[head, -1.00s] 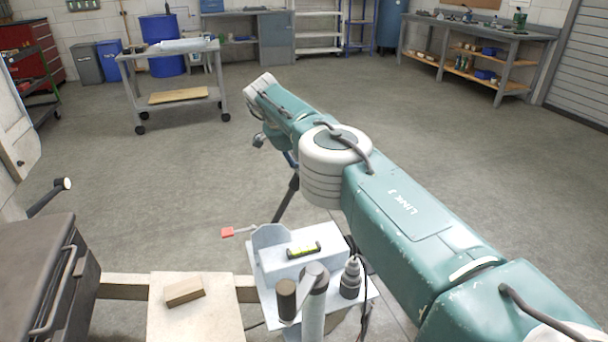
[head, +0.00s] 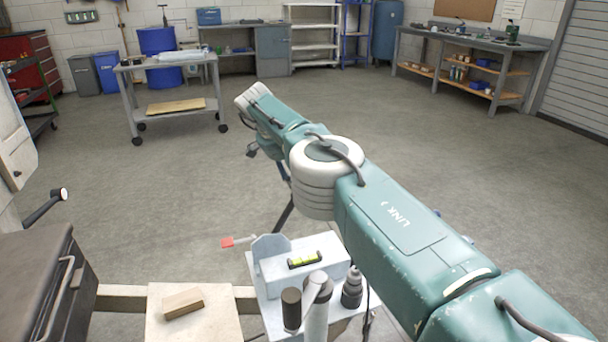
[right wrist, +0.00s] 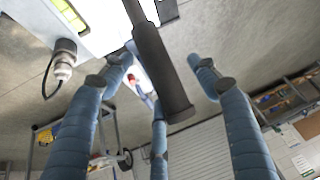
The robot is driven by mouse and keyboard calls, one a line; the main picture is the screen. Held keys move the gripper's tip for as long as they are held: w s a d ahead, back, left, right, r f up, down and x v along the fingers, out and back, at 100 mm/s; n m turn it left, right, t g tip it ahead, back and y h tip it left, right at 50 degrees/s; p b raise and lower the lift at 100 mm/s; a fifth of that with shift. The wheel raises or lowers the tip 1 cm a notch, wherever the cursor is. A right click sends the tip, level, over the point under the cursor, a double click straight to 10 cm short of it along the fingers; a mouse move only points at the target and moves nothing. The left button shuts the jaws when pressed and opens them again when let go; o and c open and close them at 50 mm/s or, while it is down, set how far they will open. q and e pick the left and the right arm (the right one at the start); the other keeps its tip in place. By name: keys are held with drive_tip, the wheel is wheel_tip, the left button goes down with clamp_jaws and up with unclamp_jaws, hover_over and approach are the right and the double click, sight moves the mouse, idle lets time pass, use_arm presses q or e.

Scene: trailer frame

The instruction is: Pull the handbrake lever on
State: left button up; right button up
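The handbrake lever (head: 285,213) is a dark bar rising behind the pale trailer coupling in the head view, its upper end beneath my right arm. In the right wrist view, its thick dark grip (right wrist: 165,80) runs from the top centre down between the blue fingers of my right gripper (right wrist: 158,72). The fingers are spread around the grip, with gaps at both sides. Contact with the nearest finger cannot be told. In the head view my forearm hides most of this gripper. My left gripper is in neither view.
The coupling plate carries a yellow spirit level (head: 304,260), a connector plug (head: 352,288), a red-tipped handle (head: 227,242) and a dark upright cylinder (head: 291,309). A wooden block (head: 183,303) lies on a pale board. A trolley (head: 170,102) stands beyond open floor.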

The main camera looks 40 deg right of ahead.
drive_tip(key=shift+d+r, duration=0.1)
drive_tip(key=shift+d, duration=0.05)
drive_tip(key=shift+r, duration=0.3)
drive_tip(key=v, duration=0.7)
drive_tip(key=shift+a+f, duration=0.2)
drive_tip(key=shift+a, duration=0.05)
